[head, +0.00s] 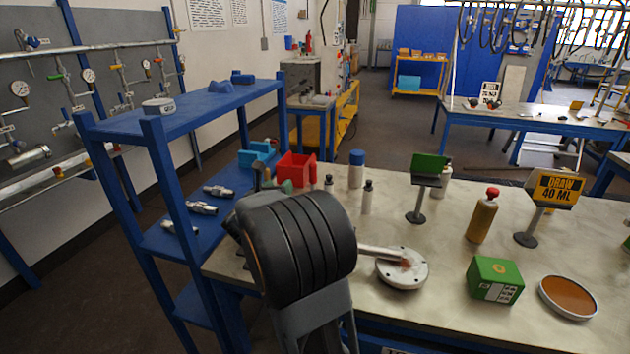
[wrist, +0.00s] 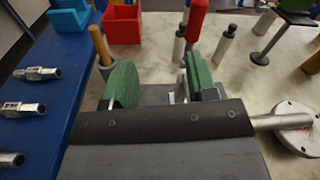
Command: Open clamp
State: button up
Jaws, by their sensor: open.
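A clamp with an upright red handle (wrist: 197,18) and pale metal parts (wrist: 181,88) shows in the wrist view, just beyond my right finger. Its lower part is partly hidden by my gripper. My gripper (wrist: 161,82) is open, its two green-padded fingers apart. The red handle stands nearer the right finger, and I cannot tell whether they touch. In the head view my gripper (head: 272,181) is at the bench's left end, largely hidden behind my dark wrist. The clamp cannot be made out clearly there.
A round flange with a pipe (head: 402,268) lies on the bench right of my wrist. A wooden handle (wrist: 99,45) stands behind my left finger. A red bin (head: 294,167), several bottles and a green box (head: 494,281) are nearby. A blue shelf (head: 155,135) borders the left.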

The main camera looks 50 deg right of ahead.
aim_at(311, 176)
jog(key=d+m+g, duration=0.1)
jog(key=d, duration=0.4)
jog(key=d+f+m+g+h+p, duration=0.1)
jog(key=d+m, duration=0.1)
jog(key=d, duration=0.3)
jog(key=d+m+g+p, duration=0.1)
jog(key=d, duration=0.5)
jog(key=shift+w+f+m+h, duration=0.2)
jog(key=shift+f+m+h, duration=0.05)
jog(key=shift+m+h, duration=0.15)
grip_shut()
